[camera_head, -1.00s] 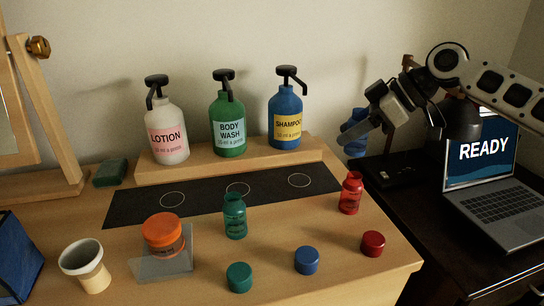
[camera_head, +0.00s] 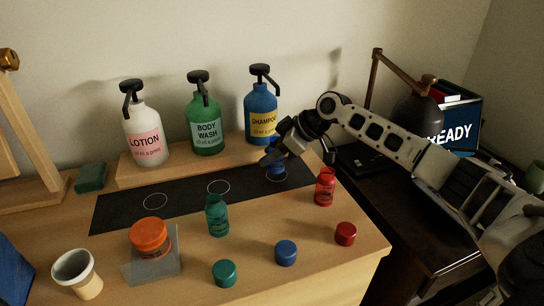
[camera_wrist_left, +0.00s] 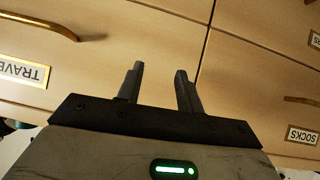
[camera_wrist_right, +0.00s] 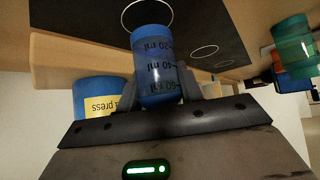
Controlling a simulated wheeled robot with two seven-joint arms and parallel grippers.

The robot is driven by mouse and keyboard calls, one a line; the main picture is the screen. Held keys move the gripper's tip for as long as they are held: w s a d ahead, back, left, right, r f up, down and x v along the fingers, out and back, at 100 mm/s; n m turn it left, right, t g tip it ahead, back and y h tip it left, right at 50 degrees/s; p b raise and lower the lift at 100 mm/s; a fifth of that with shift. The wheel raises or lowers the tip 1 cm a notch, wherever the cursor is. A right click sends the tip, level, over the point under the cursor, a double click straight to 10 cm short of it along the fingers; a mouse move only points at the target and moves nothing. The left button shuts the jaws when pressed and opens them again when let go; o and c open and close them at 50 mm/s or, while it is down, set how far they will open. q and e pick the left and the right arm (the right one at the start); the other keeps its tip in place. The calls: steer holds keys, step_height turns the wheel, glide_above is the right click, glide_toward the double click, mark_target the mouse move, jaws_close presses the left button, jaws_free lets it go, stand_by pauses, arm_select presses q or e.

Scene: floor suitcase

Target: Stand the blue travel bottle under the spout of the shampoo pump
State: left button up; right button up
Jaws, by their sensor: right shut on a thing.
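The blue travel bottle (camera_head: 276,169) is between the fingers of my right gripper (camera_head: 274,157), over or on the right-hand ring of the black mat. In the right wrist view the bottle (camera_wrist_right: 157,65) sits between the fingers, its far end by a white ring (camera_wrist_right: 150,14). I cannot tell whether it touches the mat. The blue shampoo pump (camera_head: 261,112) stands on the shelf just behind, its black spout (camera_head: 273,80) pointing right. Its body also shows in the right wrist view (camera_wrist_right: 97,88). My left gripper (camera_wrist_left: 160,88) is open and empty before the drawer fronts.
Green body wash (camera_head: 204,125) and white lotion (camera_head: 145,135) pumps share the wooden shelf. A green bottle (camera_head: 217,216) and a red bottle (camera_head: 325,187) stand nearby. Green, blue and red caps lie in front. An orange-lidded jar (camera_head: 149,236) and a cup (camera_head: 76,273) are at front left.

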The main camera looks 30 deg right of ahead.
steer(key=shift+f, duration=0.8)
steer(key=shift+f, duration=0.1)
steer(key=o, duration=1)
steer(key=shift+b+v, duration=0.5)
steer(key=shift+v, duration=5.65)
steer(key=shift+a, duration=0.1)
